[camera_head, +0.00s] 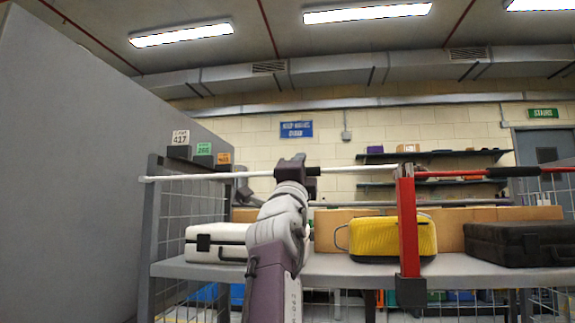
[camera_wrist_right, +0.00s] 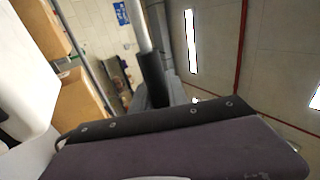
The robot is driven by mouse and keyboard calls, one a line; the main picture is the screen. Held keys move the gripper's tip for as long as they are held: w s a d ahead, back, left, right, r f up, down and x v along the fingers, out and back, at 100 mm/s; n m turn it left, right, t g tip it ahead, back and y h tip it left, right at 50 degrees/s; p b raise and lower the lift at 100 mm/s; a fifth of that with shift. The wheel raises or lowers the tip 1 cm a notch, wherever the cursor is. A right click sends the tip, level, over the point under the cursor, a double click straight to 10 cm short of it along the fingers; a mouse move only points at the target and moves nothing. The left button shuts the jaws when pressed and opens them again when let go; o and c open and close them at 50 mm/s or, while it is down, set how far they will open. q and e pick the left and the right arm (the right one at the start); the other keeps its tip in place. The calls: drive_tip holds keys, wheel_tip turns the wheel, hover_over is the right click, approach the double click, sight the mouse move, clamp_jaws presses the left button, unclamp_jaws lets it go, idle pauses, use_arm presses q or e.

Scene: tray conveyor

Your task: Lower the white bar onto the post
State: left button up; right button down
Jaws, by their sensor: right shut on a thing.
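The white bar (camera_head: 220,175) lies nearly level across the head view, its left end slightly lower than its right. Its left end passes just past the top of a grey upright (camera_head: 150,230); I cannot tell whether they touch. Its right end meets the fork-like top of the red post (camera_head: 408,225); whether it rests there is unclear. My right gripper (camera_head: 291,170) is shut on the bar at its middle. In the right wrist view the white bar (camera_wrist_right: 138,25) runs into a black sleeve (camera_wrist_right: 153,78) beside the dark gripper. My left gripper is not in view.
A grey shelf (camera_head: 340,268) under the bar carries a white case (camera_head: 205,243), a yellow case (camera_head: 385,238) and a black case (camera_head: 510,244). A red bar (camera_head: 450,173) with a black sleeve (camera_head: 514,171) extends right of the red post. A grey panel (camera_head: 70,170) stands at left.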

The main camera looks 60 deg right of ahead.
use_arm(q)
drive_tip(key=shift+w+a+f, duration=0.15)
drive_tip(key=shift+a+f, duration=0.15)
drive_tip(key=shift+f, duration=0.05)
use_arm(e)
drive_tip(key=shift+f, duration=0.4)
drive_tip(key=c, duration=1.3)
unclamp_jaws()
drive_tip(key=shift+w, duration=0.1)
use_arm(q)
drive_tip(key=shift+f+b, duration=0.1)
drive_tip(key=shift+b, duration=0.2)
use_arm(e)
drive_tip(key=shift+f, duration=0.15)
use_arm(q)
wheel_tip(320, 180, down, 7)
drive_tip(key=b, duration=0.6)
drive_tip(key=shift+b, duration=0.4)
use_arm(e)
drive_tip(key=v, duration=0.9)
